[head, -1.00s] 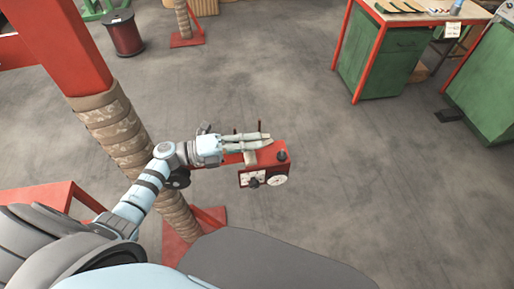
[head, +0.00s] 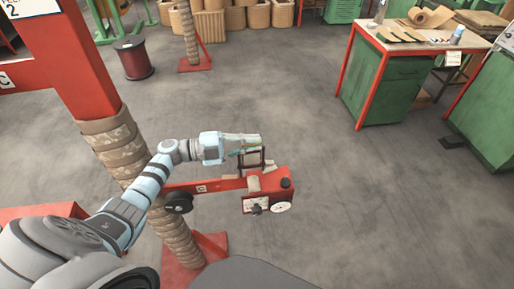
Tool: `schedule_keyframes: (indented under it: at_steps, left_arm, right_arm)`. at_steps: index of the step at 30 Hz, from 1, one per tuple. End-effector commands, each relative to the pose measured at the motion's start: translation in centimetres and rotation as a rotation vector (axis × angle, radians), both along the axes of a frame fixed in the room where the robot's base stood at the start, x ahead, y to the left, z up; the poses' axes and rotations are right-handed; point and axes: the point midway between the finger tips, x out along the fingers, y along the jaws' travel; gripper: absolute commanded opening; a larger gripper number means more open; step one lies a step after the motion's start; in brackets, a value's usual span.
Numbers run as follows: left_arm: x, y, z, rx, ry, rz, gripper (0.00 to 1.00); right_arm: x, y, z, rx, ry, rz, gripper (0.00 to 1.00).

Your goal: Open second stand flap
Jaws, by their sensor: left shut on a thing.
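The red stand has a post (head: 75,55) at the left, its lower part wrapped in brown padding (head: 130,155). A red flap arm (head: 225,184) reaches out from the post to the right, ending in a red box with a dial (head: 281,207), a small panel (head: 256,204) and a black knob (head: 286,183). My left gripper (head: 252,146) is above the flap arm near its outer end. It is shut on a thin dark handle (head: 265,158) that rises from the flap; the fingers partly hide it. My right gripper is not in view.
A red-framed workbench (head: 440,40) with a green cabinet stands at the back right, with another green cabinet (head: 490,125) at the right edge. A dark red spool (head: 133,60) and a padded post (head: 189,35) stand at the back left. The middle floor is clear.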

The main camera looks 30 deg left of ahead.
Motion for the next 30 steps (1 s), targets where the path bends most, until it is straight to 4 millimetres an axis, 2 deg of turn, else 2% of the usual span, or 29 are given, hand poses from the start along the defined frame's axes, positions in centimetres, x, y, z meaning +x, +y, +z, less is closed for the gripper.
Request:
schedule_keyframes:
  at_steps: [16,17,20,30]
  left_arm:
    - [0.15,0.55,0.07,0.002,-0.003,0.008,0.0]
    - [0.15,0.55,0.07,0.002,-0.003,0.008,0.13]
    - [0.16,0.53,0.09,0.003,-0.004,0.008,0.29]
    - [0.14,0.48,0.04,0.004,-0.002,0.007,0.31]
  right_arm:
    - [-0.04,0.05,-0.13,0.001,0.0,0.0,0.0]
    - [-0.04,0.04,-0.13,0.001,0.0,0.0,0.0]
    - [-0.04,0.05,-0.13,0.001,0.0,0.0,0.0]
    - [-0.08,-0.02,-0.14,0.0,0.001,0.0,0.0]
